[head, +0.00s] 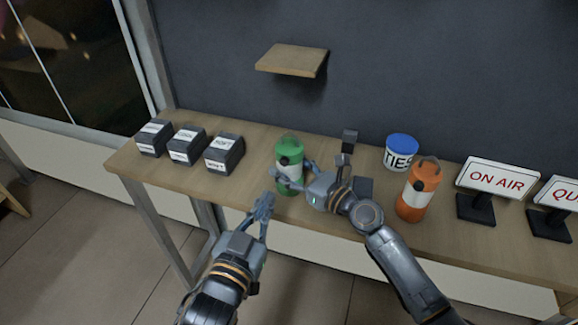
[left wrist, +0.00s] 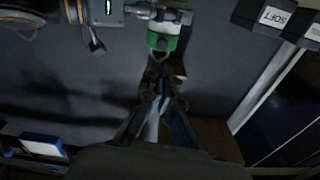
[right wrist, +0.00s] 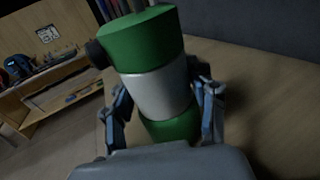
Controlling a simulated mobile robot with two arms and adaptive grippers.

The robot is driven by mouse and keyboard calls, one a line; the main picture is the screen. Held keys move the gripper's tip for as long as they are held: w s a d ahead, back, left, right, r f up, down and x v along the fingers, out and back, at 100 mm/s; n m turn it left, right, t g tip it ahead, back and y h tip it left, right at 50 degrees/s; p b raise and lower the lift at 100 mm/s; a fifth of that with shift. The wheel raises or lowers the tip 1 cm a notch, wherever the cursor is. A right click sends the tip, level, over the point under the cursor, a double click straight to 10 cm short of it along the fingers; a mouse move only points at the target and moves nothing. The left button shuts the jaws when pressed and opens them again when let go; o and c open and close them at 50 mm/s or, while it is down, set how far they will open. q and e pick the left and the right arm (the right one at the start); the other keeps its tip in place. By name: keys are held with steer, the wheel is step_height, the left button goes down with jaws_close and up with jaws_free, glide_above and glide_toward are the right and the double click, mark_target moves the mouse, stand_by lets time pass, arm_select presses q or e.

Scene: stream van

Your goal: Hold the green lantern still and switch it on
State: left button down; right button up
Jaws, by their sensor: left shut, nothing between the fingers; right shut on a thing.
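The green lantern (head: 289,150) with a white band stands upright on the wooden table. A dark knob shows on its front. My right gripper (head: 293,183) is shut around the lantern's lower part. In the right wrist view the lantern (right wrist: 158,90) fills the middle between the two fingers, with the dark knob at its upper left. My left gripper (head: 264,204) is shut and empty, in front of the lantern and a little to its lower left, apart from it. The lantern (left wrist: 163,38) also shows past the left fingertips in the left wrist view.
Three dark labelled boxes (head: 187,144) stand left of the lantern. To the right are a blue-lidded TIES tub (head: 401,153), an orange lantern (head: 418,191) and an ON AIR sign (head: 495,178). A small wooden shelf (head: 291,60) is on the wall above. The table (head: 150,174) is clear at its front left.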

mark_target(284, 162)
arm_select(q)
steer(key=w+d+n+t+h, duration=0.1)
steer(key=w+t+h, duration=0.3)
steer(key=w+h, duration=0.4)
steer(key=shift+w+d+f+n+h, duration=0.25)
steer(key=shift+d+f+h, duration=0.25)
steer(key=shift+h, duration=0.3)
stand_by(0.4)
steer(key=shift+w, duration=0.1)
stand_by(1.2)
